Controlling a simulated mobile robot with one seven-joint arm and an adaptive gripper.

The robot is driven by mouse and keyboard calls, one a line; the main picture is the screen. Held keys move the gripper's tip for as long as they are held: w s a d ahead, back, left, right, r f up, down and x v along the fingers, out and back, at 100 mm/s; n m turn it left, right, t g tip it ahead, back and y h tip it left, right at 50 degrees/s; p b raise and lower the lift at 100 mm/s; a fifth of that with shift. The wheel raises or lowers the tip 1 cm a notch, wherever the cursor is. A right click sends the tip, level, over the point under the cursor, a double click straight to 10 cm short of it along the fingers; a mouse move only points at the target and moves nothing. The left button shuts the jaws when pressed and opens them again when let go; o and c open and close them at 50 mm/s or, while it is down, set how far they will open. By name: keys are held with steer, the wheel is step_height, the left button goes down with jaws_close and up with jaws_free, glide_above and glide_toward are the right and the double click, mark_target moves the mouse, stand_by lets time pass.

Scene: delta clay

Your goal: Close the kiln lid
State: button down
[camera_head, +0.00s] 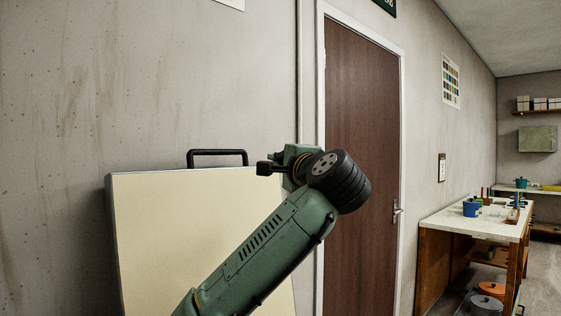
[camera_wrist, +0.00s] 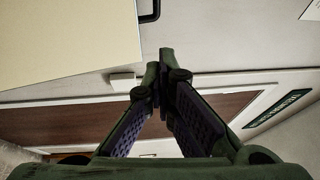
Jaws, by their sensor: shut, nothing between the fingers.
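The kiln lid (camera_head: 160,240) is a large cream panel with a dark edge. It stands upright in front of the wall, so it is open. Its black bar handle (camera_head: 217,153) is on the top edge. In the wrist view the lid (camera_wrist: 60,40) fills the upper left, with part of the handle (camera_wrist: 149,9) at the top. My gripper (camera_wrist: 162,72) is shut and empty, its fingertips together, apart from the handle in the picture. In the head view my arm crosses in front of the lid's right part, and the wrist end is right of the handle. The kiln body is not in view.
A brown door (camera_head: 360,130) with a white frame is right of the lid. A white-topped workbench (camera_head: 455,222) with a blue pot (camera_head: 471,208) and other small items stands at the right. The plain wall (camera_head: 60,110) is behind the lid.

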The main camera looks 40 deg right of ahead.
stand_by(0.3)
steer(key=c, duration=1.6)
jaws_free()
steer(key=shift+o, duration=0.2)
steer(key=v, duration=1.2)
steer(key=shift+c, duration=0.2)
